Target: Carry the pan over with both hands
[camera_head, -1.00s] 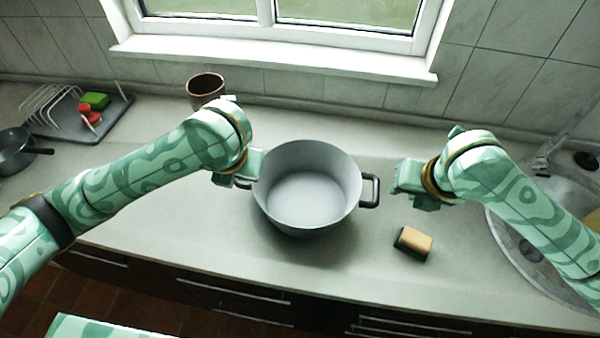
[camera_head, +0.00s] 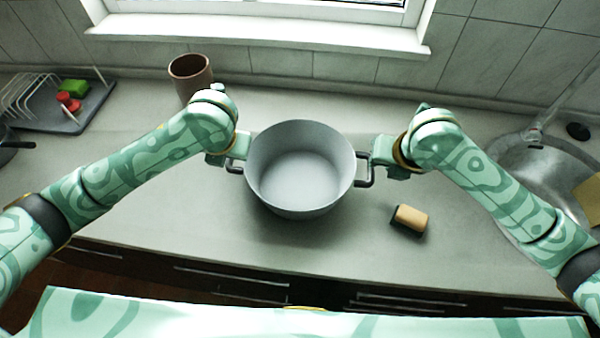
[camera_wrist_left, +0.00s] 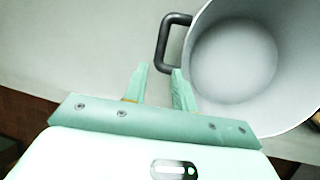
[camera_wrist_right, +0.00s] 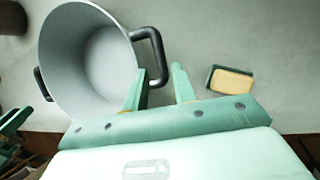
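The pan (camera_head: 302,195) is a deep grey pot with two black loop handles, upright on the counter. My left gripper (camera_head: 238,148) is at its left handle (camera_head: 234,168). In the left wrist view its fingers (camera_wrist_left: 159,70) are apart, with the lower end of the handle (camera_wrist_left: 163,45) between or just beyond the tips. My right gripper (camera_head: 371,158) is at the right handle (camera_head: 366,183). In the right wrist view its fingers (camera_wrist_right: 159,70) are apart, with the handle (camera_wrist_right: 157,48) reaching between them. Contact cannot be told.
A yellow-and-dark sponge (camera_head: 410,219) lies right of the pan. A brown cup (camera_head: 190,78) stands behind my left arm. A dish rack (camera_head: 45,110) is at far left, a round sink (camera_head: 540,165) at right. The counter in front of the pan is clear.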

